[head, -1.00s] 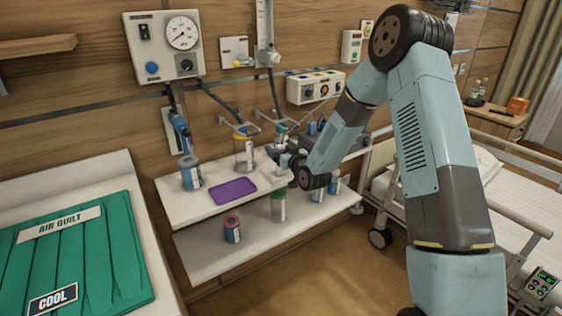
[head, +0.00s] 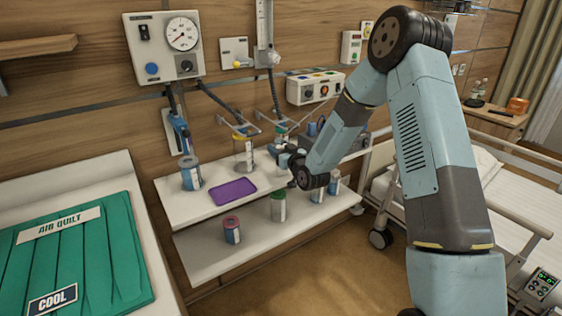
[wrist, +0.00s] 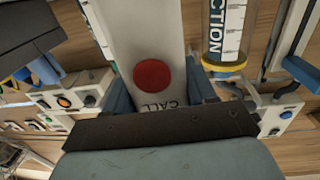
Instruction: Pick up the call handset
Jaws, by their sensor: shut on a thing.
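The call handset (wrist: 150,35) fills the middle of the wrist view. It is a pale, flat body with a round red button and the word CALL, upside down in this view. My gripper (wrist: 160,92) is shut on the handset, with a blue-grey finger on each side of it. In the head view my gripper (head: 284,163) is at the wall end of my arm, over the right part of the upper shelf. The handset is too small and covered to make out there.
The upper shelf (head: 180,212) carries a purple tray (head: 233,191) and several canisters. A lower shelf (head: 205,262) holds more jars. A suction canister (wrist: 224,35) is close to the handset in the wrist view. A bed (head: 515,205) stands at right.

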